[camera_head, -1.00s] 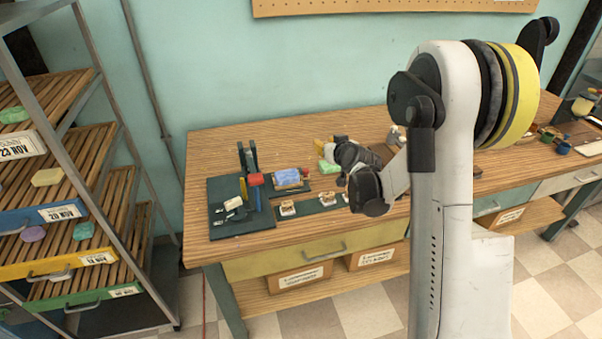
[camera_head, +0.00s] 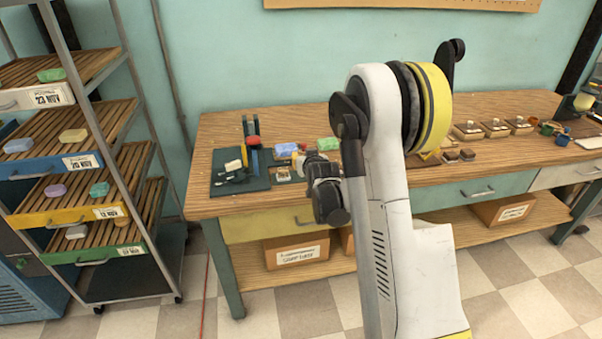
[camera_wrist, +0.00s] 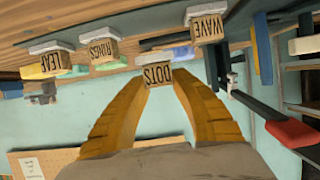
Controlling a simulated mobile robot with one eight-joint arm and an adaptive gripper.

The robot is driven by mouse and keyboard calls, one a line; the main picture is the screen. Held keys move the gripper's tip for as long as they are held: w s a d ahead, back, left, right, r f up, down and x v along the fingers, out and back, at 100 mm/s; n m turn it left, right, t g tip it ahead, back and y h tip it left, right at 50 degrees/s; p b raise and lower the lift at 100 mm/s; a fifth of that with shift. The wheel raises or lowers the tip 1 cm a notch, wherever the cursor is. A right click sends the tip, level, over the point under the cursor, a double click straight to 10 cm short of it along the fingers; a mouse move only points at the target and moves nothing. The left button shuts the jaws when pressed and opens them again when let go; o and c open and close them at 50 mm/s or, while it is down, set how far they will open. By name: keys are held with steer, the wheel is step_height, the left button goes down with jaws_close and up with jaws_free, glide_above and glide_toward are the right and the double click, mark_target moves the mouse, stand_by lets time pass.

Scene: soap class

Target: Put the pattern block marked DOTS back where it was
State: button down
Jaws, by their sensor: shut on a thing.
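In the wrist view, which shows the room upside down, my gripper (camera_wrist: 158,84) is shut on the wooden block marked DOTS (camera_wrist: 156,75). The block has a pale layer on the side away from my fingers. Similar blocks marked LEAF (camera_wrist: 57,61), RINGS (camera_wrist: 103,50) and WAVE (camera_wrist: 207,27) appear beyond it, with a gap between RINGS and WAVE. I cannot tell whether the DOTS block touches the surface behind it. In the head view, my arm's end is over the left part of the bench, and the held block is hidden or too small to make out.
On the wooden bench (camera_head: 400,125) stand a dark mat (camera_head: 226,158), a red-topped press (camera_head: 252,140), a blue soap (camera_head: 286,149) and a green soap (camera_head: 328,143). A slatted rack (camera_head: 60,135) with soaps stands at left. The press's red part also shows close by in the wrist view (camera_wrist: 295,132).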

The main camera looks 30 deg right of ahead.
steer(key=shift+w+a+f, duration=0.2)
steer(key=shift+w, duration=0.05)
step_height(320, 180, down, 4)
steer(key=b, duration=0.2)
steer(key=shift+b, duration=0.3)
steer(key=shift+r, duration=0.1)
steer(key=c, duration=1.4)
jaws_free()
steer(key=shift+f, duration=0.2)
